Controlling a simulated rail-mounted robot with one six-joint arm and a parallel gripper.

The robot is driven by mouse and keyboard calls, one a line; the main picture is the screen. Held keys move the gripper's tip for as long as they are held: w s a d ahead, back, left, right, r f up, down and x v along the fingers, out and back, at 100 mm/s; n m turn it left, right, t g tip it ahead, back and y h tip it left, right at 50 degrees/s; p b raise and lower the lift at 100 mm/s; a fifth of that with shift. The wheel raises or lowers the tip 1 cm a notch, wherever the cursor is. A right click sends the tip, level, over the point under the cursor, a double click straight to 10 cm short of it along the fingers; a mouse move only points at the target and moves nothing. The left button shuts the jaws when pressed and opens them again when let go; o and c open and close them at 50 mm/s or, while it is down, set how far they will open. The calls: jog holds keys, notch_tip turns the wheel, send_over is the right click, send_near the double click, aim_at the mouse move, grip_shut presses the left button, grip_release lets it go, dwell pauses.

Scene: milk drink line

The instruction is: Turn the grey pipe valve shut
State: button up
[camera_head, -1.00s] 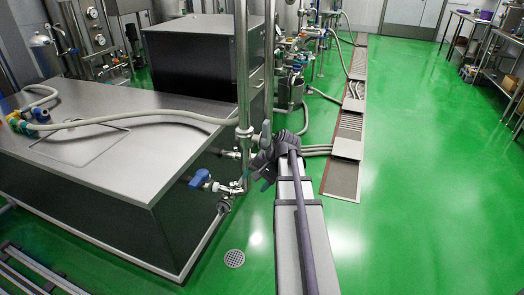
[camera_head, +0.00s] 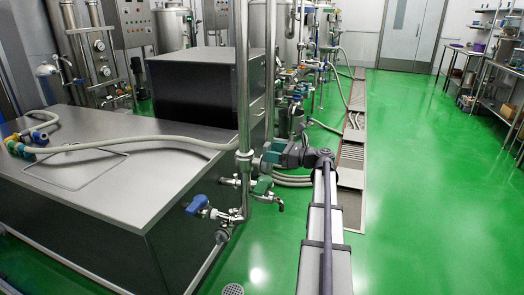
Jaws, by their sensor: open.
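The grey pipe valve (camera_head: 255,162) sits on the upright steel pipe (camera_head: 243,85) in the middle of the view. Only a small grey part shows beside the pipe; I cannot make out its handle's position. My gripper (camera_head: 267,158) is open at the valve, just right of the pipe. Its fingers overlap the valve in this view, and I cannot tell whether they touch it. My dark wrist partly hides this spot.
A large steel-topped cabinet (camera_head: 100,205) with a pale hose (camera_head: 130,142) stands left. The green floor (camera_head: 425,190) on the right is clear.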

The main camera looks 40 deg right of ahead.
jog(key=x, duration=0.4)
jog(key=shift+w+a, duration=0.2)
jog(key=shift+w, duration=0.05)
grip_shut()
dwell(0.4)
